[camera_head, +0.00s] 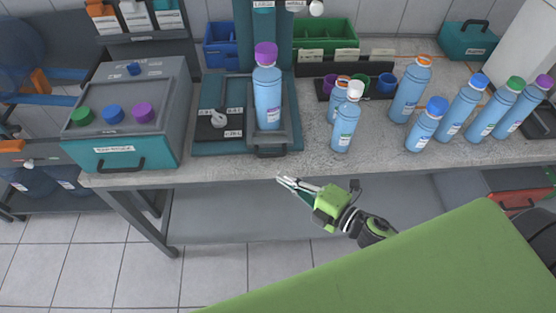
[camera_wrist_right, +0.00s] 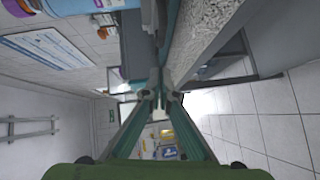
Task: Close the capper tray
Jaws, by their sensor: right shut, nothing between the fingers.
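The capper (camera_head: 242,50) is a teal and grey station at the back of the bench. Its tray (camera_head: 291,133) extends forward to the bench's front edge, with a dark handle (camera_head: 270,152) at its front. A blue bottle with a purple cap (camera_head: 267,97) stands upright on the tray. My right gripper (camera_head: 279,180) is shut and empty, just in front of and below the handle in the picture, seemingly apart from it. The right wrist view shows its closed fingers (camera_wrist_right: 163,97) beside the bench edge. My left gripper is out of view.
A grey box with coloured caps on top (camera_head: 135,95) stands left of the capper. Several blue bottles, including a white-capped one (camera_head: 346,122), stand to its right. Green (camera_head: 327,37) and blue bins are behind. The space before the bench's front edge is free around the gripper.

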